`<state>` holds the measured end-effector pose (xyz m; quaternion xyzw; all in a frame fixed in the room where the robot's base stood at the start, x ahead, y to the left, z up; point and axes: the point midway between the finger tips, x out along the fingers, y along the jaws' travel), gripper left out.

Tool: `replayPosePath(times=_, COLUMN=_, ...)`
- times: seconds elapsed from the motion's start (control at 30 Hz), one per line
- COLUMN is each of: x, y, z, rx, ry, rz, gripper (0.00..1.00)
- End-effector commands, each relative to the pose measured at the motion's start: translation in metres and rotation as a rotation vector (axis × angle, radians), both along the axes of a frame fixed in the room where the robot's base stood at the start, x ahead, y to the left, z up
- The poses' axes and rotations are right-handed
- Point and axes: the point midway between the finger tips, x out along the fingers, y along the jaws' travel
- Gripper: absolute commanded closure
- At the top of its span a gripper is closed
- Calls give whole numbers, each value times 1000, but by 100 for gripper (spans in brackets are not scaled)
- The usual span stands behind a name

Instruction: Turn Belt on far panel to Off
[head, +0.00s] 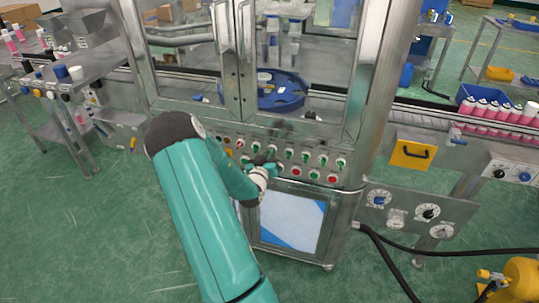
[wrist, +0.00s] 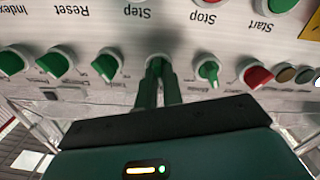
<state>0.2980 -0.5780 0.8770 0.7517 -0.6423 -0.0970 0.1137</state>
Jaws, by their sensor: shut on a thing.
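The machine's control panel (head: 290,155) runs below the glass doors, with rows of green and red knobs and buttons. My gripper (head: 270,168) is at its lower middle; the arm hides part of the left. In the wrist view, which is upside down, my gripper (wrist: 158,75) is shut on a green knob (wrist: 155,62). That knob's label is hidden or too blurred to read, so I cannot tell whether it is Belt. Another green knob (wrist: 208,71) is to the right of the fingers, and a green knob (wrist: 106,65) to the left. Labels Stop, Start, Reset and Index are legible.
A red knob (wrist: 256,75) sits farther right of the fingers. In the head view, a grey panel (head: 405,215) with dials stands to the right, and a black cable (head: 385,255) runs below it. Green floor (head: 100,230) is open at left.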

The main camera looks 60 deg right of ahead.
Motion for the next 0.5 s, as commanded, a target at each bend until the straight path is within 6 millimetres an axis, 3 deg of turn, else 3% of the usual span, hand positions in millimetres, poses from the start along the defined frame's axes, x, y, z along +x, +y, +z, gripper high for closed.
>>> replayPosePath(times=0.5, x=1, y=1, z=-1, rx=-36, ry=226, rz=0, gripper=100)
